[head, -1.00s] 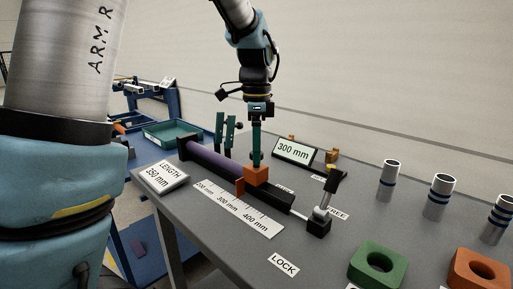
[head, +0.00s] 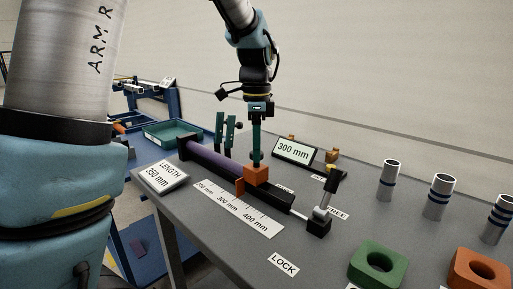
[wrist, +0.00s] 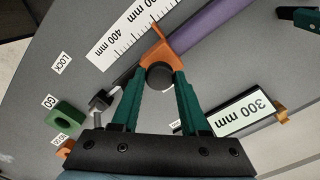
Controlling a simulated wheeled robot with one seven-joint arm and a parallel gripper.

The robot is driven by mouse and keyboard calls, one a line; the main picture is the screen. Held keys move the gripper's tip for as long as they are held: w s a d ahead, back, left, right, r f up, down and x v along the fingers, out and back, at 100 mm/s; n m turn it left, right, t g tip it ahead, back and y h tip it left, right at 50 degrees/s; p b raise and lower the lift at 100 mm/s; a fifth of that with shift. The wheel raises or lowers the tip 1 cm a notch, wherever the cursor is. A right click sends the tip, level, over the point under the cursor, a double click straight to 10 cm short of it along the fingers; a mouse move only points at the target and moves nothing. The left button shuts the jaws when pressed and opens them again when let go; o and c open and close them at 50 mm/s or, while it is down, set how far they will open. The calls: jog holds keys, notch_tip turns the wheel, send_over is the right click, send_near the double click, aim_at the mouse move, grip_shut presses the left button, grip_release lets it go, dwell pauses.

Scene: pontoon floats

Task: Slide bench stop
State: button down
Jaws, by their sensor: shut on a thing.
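The orange bench stop (head: 257,175) sits on the dark rail (head: 275,193), beside the white ruler (head: 240,210) marked 200, 300 and 400 mm. My gripper (head: 256,157) points down over the stop, its green fingers shut on the stop's dark round knob (wrist: 159,76). A purple tube (head: 212,165) lies along the rail on the stop's left. The stop's orange plate reaches to the ruler between the 300 and 400 mm labels. A lever with a black handle (head: 335,181) stands at the rail's right end, between the LOCK and FREE labels.
A card reads LENGTH 350 mm (head: 165,175); a display behind the rail reads 300 mm (head: 294,151). Green (head: 378,263) and orange (head: 480,270) ring blocks lie at the front right. Several metal tubes (head: 439,196) stand upright at the right.

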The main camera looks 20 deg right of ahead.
dwell(0.6)
jog(key=s+d+p, duration=0.1)
jog(key=s+d, duration=0.4)
jog(key=s, duration=0.4)
jog(key=shift+s, duration=0.15)
jog(key=shift+c, duration=2.1)
grip_release()
notch_tip(320, 180, up, 11)
jog(key=shift+b, duration=0.4)
